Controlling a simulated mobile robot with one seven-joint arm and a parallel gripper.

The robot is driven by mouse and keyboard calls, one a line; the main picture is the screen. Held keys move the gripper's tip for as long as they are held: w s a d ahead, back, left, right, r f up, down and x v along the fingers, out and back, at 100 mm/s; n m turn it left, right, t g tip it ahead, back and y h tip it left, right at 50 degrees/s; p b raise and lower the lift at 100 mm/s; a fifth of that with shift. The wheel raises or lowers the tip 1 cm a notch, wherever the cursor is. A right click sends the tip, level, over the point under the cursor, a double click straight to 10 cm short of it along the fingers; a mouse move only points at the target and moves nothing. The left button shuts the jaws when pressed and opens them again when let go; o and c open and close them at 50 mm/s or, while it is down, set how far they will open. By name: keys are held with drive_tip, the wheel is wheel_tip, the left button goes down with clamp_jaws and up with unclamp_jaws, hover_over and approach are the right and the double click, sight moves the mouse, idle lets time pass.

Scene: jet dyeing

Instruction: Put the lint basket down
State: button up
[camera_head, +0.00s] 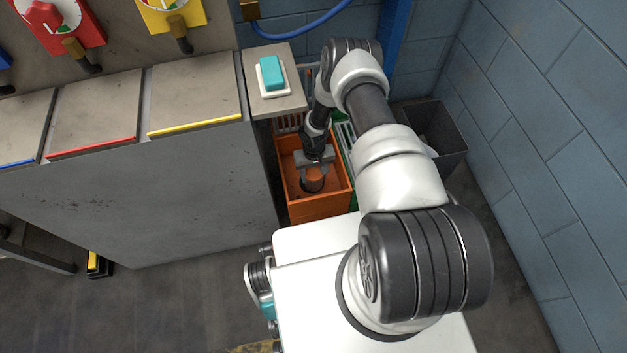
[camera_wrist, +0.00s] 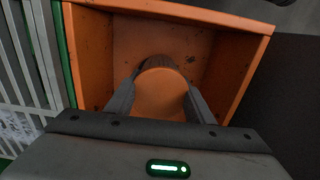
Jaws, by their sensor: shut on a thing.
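The lint basket appears to be the small round thing with an orange top and a dark ribbed side (camera_wrist: 161,93). It also shows in the head view (camera_head: 313,183). My gripper (camera_head: 314,168) points down into an open orange bin (camera_head: 321,209), with its fingers on either side of the basket. In the wrist view my gripper (camera_wrist: 160,86) is shut on it. The basket is inside the bin walls, and the bin's orange rim (camera_wrist: 195,14) surrounds it on the far sides. I cannot tell whether the basket's underside touches the bin floor.
A green-edged slatted crate (camera_wrist: 26,60) stands beside the orange bin. A dark bin (camera_head: 437,130) with pale contents stands by the right wall. A teal block (camera_head: 271,72) rests on a small shelf above. The grey machine front (camera_head: 140,190) borders the bin's left.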

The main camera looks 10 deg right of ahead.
drive_tip(key=shift+f+b, duration=0.5)
drive_tip(key=shift+f, duration=1.1)
drive_tip(key=shift+f, duration=0.2)
drive_tip(key=o, duration=1.1)
wheel_tip(320, 180, up, 12)
drive_tip(key=p, duration=0.4)
drive_tip(key=shift+r, duration=0.2)
